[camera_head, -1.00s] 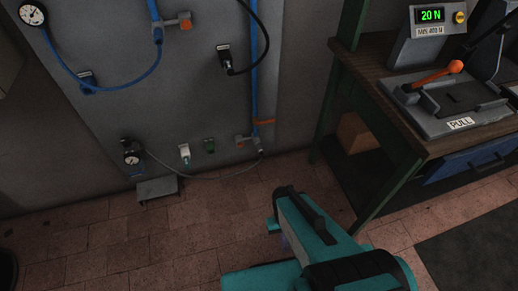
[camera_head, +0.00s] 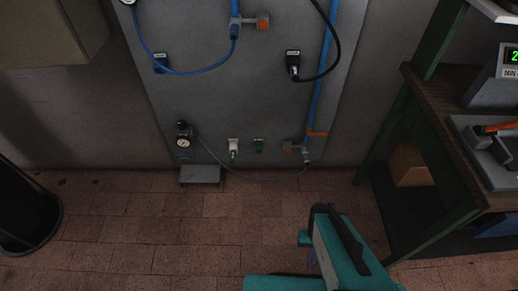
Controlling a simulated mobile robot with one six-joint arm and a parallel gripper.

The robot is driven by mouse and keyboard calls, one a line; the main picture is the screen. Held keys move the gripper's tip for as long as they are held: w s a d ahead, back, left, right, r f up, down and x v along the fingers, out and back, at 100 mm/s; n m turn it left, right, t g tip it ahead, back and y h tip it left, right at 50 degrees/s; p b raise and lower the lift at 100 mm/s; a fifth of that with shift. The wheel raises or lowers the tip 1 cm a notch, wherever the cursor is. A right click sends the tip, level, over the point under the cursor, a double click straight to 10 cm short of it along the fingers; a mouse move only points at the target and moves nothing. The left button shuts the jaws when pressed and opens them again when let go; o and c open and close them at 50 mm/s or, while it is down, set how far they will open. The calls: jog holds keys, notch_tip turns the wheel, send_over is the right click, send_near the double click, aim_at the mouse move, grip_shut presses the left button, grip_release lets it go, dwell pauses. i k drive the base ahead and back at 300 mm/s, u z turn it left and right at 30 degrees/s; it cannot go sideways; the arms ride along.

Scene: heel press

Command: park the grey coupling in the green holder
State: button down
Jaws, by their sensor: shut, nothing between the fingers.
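The green holder (camera_head: 259,146) is a small block low on the grey wall panel and looks empty. A white holder (camera_head: 233,145) is just left of it, with a small metallic piece hanging at its lower end. A thin grey hose (camera_head: 265,179) sags from the small gauge to the valve at the lower right of the panel. A small grey end piece (camera_head: 306,156) at that valve may be the grey coupling; it is too small to be sure. My teal arm is at the bottom, in front of the panel and apart from it. My gripper's fingers cannot be made out.
A grey step-like box (camera_head: 200,174) stands under the gauge (camera_head: 184,142). Blue and black hoses hang higher on the panel (camera_head: 230,95). A green-framed bench (camera_head: 445,110) with a cardboard box (camera_head: 410,165) beneath is at right. A dark bin (camera_head: 28,215) is at left. The tiled floor between is clear.

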aim_at(306, 161)
jog(key=u, duration=0.45)
jog(key=k, duration=1.35)
jog(key=u, duration=1.15)
jog(key=i, duration=1.35)
jog(key=z, duration=0.2)
